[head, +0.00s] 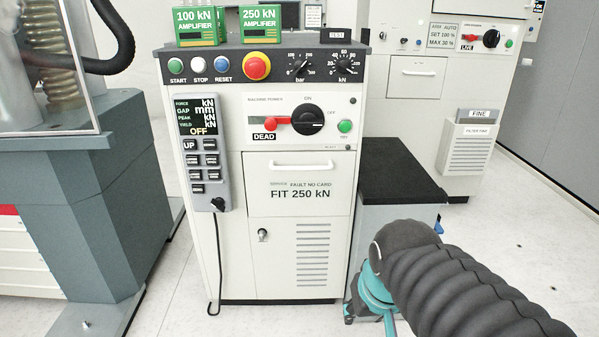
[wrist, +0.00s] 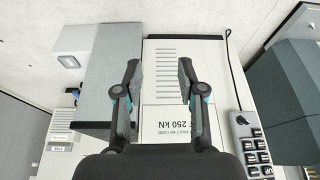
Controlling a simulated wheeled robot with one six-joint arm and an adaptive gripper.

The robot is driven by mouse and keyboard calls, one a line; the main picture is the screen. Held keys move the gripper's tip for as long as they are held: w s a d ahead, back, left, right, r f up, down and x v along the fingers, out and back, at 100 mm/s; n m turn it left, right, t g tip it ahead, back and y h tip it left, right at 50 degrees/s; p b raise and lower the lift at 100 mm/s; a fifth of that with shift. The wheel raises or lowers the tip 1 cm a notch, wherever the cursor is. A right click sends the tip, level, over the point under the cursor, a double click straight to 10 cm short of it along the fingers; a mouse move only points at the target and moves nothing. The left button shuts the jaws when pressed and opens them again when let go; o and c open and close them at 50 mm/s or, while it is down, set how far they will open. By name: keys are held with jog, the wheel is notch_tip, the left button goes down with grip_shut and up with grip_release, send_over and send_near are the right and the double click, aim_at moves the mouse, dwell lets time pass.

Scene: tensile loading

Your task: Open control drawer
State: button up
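The control drawer (head: 335,205) is the cream front panel marked "SERVICE FAULT NO CARD" and "FIT 250 kN" in the middle of the console. It looks flush with the console front, shut. Its pale bar handle (head: 302,166) runs across the top of the panel. In the wrist view the scene is upside down. The drawer's label area (wrist: 172,113) shows between and behind my fingers, and the handle is hidden there. My gripper (wrist: 160,65) is open, with its two fingers wide apart and nothing between them. My gripper does not show in the head view.
A vented door (head: 290,260) is below. A black-topped cabinet (head: 395,172) stands at the right.

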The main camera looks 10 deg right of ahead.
jog(key=w+f+m+g+y, duration=0.2)
jog(key=w+f+m+y, duration=0.25)
jog(key=w, duration=0.35)
jog(key=m+t+y+p, duration=0.1)
jog(key=m+t+y, duration=0.55)
jog(key=t, duration=0.45)
send_near(302, 169)
jog(key=shift+h, duration=0.5)
jog(key=x, duration=0.3)
jog(key=p+x, duration=0.1)
jog(key=x, duration=0.3)
jog(key=p+x, duration=0.1)
jog(key=x, duration=0.3)
jog(key=shift+s+a+r, duration=0.1)
jog(key=shift+a+r, duration=0.15)
jog(key=shift+r, duration=0.05)
grip_shut()
